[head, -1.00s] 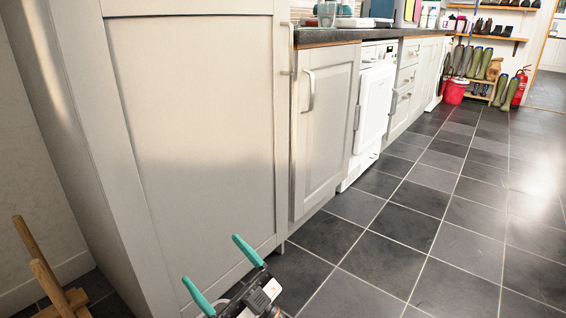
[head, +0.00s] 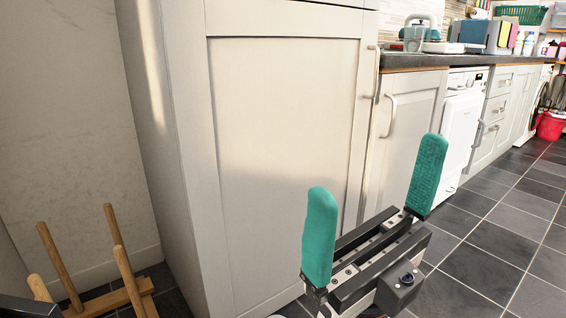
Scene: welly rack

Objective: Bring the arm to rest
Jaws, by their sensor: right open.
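My right gripper (head: 372,212) is at the lower middle of the head view, in front of the tall cream cupboard. Its two teal fingers stand upright and wide apart, with nothing between them. Part of the cupboard door and the floor show behind it. I cannot tell from this view how far it is from the door.
The tall cupboard (head: 280,130) fills the middle. A wooden rack with upright pegs (head: 128,285) stands on the floor at lower left. A counter (head: 430,61) with drawers and a white appliance (head: 459,125) runs back right. Dark tiled floor (head: 500,250) lies clear at right.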

